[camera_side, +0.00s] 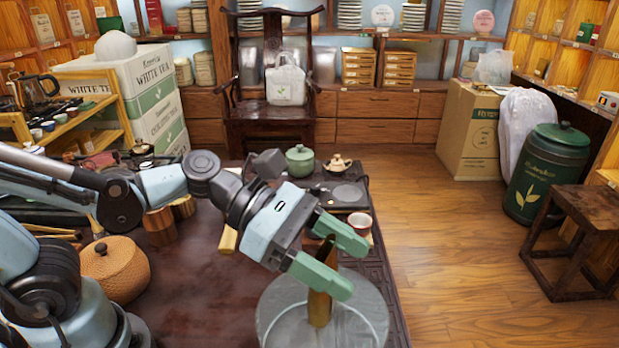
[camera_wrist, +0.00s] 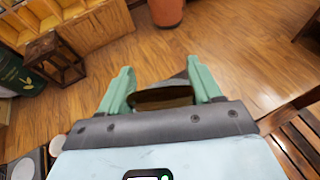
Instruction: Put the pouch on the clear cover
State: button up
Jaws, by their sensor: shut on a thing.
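My gripper (camera_side: 350,268) has green fingers and is shut on a narrow brown-gold pouch (camera_side: 319,305). The pouch hangs roughly upright between the fingers, its upper part partly hidden by them. In the wrist view the pouch (camera_wrist: 162,97) shows as a dark brown shape between the two fingers. The clear cover (camera_side: 372,312) is a round, see-through thing at the front right of the dark table. The pouch overlaps the cover in the side view; I cannot tell if they touch.
A green lidded pot (camera_side: 299,161) and a small red-and-white cup (camera_side: 360,222) stand behind the gripper on the table (camera_side: 195,275). A round woven tan pot (camera_side: 116,270) stands at the left. The table's right edge is close to the cover, with open floor (camera_side: 450,260) beyond.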

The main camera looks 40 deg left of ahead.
jog(key=shift+f, duration=0.15)
jog(key=o, duration=1.3)
jog(key=shift+c, duration=0.2)
jog(key=shift+a+r, duration=0.15)
jog(key=shift+r, duration=0.1)
jog(key=v, duration=1.2)
jog(key=w+a+f+m+t+y, duration=0.1)
jog(key=w+a+f+m+y, duration=0.2)
jog(key=m, duration=0.8)
jog(key=w+a+f+m+y, duration=0.3)
jog(key=a+f+m+y, duration=0.3)
jog(key=m+y, duration=0.3)
jog(key=a+m, duration=0.1)
jog(key=m, duration=0.1)
jog(key=shift+a+m+t+y, duration=0.3)
jog(key=shift+a+t, duration=0.05)
jog(key=shift+t, duration=0.05)
